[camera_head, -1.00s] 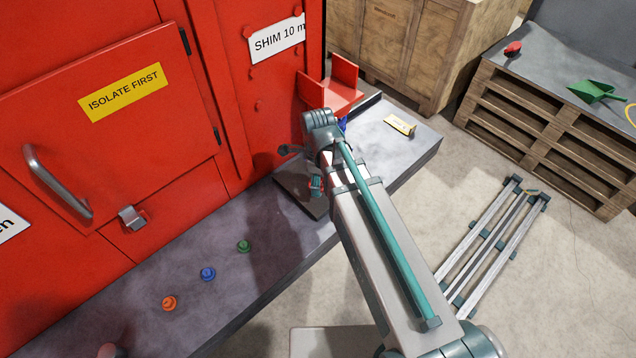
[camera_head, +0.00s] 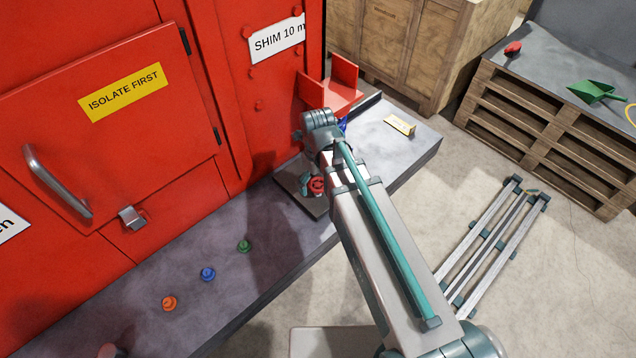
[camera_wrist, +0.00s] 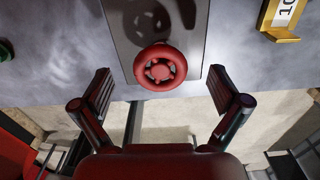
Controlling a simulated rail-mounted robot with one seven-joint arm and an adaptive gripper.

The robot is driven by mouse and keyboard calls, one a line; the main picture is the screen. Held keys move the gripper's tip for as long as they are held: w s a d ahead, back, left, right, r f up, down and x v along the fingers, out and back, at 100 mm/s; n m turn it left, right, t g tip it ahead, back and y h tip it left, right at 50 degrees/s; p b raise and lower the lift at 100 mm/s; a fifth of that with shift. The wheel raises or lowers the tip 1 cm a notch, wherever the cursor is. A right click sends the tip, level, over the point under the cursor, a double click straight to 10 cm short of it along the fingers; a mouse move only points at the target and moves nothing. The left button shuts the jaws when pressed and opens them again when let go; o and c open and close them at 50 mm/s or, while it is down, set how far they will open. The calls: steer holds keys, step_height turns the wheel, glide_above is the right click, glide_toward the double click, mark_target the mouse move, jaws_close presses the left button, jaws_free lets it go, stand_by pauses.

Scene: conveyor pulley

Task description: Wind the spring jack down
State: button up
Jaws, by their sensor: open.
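A red round handwheel (camera_wrist: 160,68) with a spoked hub stands over a grey base plate (camera_wrist: 194,42) in the wrist view, near the top middle. I take it to be the spring jack's wheel; the jack's body under it is hidden. In the head view the red wheel (camera_head: 317,185) shows beside my wrist, partly covered by it, above the dark plate (camera_head: 287,174) on the grey ledge. My gripper (camera_wrist: 161,93) is open and empty. Its two fingers are wide apart, one to the left and one to the right of the wheel, not touching it.
The ledge (camera_head: 215,300) runs along the red machine housing (camera_head: 215,190). Orange (camera_head: 169,303), blue (camera_head: 208,273) and green (camera_head: 244,246) knobs stand on it. A red bracket (camera_head: 335,95) and a small yellow-edged block (camera_head: 399,125) lie beyond my wrist.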

mark_target(318, 183)
steer(key=shift+r, duration=0.1)
steer(key=shift+r+p, duration=2.7)
steer(key=shift+r, duration=0.75)
